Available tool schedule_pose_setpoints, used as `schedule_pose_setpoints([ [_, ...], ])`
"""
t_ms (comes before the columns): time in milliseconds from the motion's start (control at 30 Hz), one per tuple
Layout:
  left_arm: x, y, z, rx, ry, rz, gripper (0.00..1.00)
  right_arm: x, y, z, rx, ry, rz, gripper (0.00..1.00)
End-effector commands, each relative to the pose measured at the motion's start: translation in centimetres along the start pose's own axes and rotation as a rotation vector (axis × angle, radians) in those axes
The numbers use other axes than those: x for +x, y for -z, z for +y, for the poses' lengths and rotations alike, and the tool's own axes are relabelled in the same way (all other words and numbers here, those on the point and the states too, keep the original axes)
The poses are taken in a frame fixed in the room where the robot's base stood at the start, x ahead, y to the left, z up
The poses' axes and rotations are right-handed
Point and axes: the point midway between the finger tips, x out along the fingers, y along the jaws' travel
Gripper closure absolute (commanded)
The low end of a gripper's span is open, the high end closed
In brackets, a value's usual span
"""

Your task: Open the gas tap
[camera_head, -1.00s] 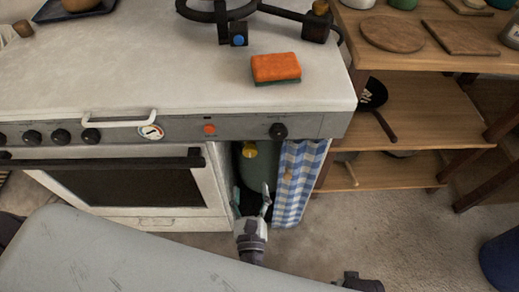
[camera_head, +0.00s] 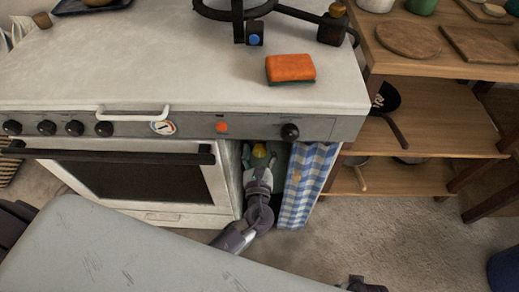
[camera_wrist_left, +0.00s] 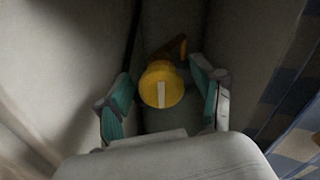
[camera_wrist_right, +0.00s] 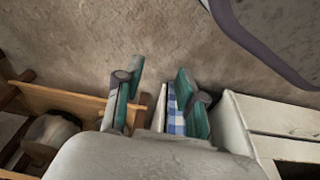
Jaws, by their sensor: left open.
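The yellow gas tap (camera_head: 260,151) shows in the head view inside the narrow bay at the stove's right end, on top of a grey-green gas bottle. In the left wrist view the tap (camera_wrist_left: 150,92) is a round yellow knob with a pale upright stripe on its face. My left gripper (camera_head: 259,163) reaches into the bay. Its two fingers (camera_wrist_left: 162,76) stand open on either side of the knob, with gaps visible. My right gripper (camera_wrist_right: 160,70) is open and empty in the right wrist view, away from the tap.
A blue checked curtain (camera_head: 307,185) hangs just right of the bay. The stove's white oven side (camera_head: 222,182) bounds it on the left. An orange sponge (camera_head: 290,68) lies on the stove top. Wooden shelves (camera_head: 440,115) stand to the right; the floor in front is clear.

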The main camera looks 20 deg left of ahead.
Motion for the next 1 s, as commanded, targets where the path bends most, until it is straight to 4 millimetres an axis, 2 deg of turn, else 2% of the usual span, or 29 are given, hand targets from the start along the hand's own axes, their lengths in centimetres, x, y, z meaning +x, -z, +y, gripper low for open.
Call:
schedule_pose_setpoints([
  [133,0.0,0.0,0.0,0.0,0.0,0.0,0.34,0.0,0.0,0.0,0.0,0.0,-0.001,0.61],
  [400,0.0,0.0,0.0,0.0,0.0,0.0,0.79,0.0,-0.1,0.0,0.0,0.0,-0.001,0.61],
  [500,-0.1,0.0,0.0,0.0,0.0,0.0,0.93,0.1,-0.1,0.0,0.0,0.0,-0.001,0.61],
  [733,-0.1,0.1,0.1,-0.021,0.0,0.001,0.93,0.2,-0.3,0.0,0.0,0.0,-0.009,0.61],
  [1000,-0.1,0.4,0.2,-0.153,0.001,0.0,0.93,-3.9,2.4,0.3,0.004,-0.004,0.03,0.61],
])
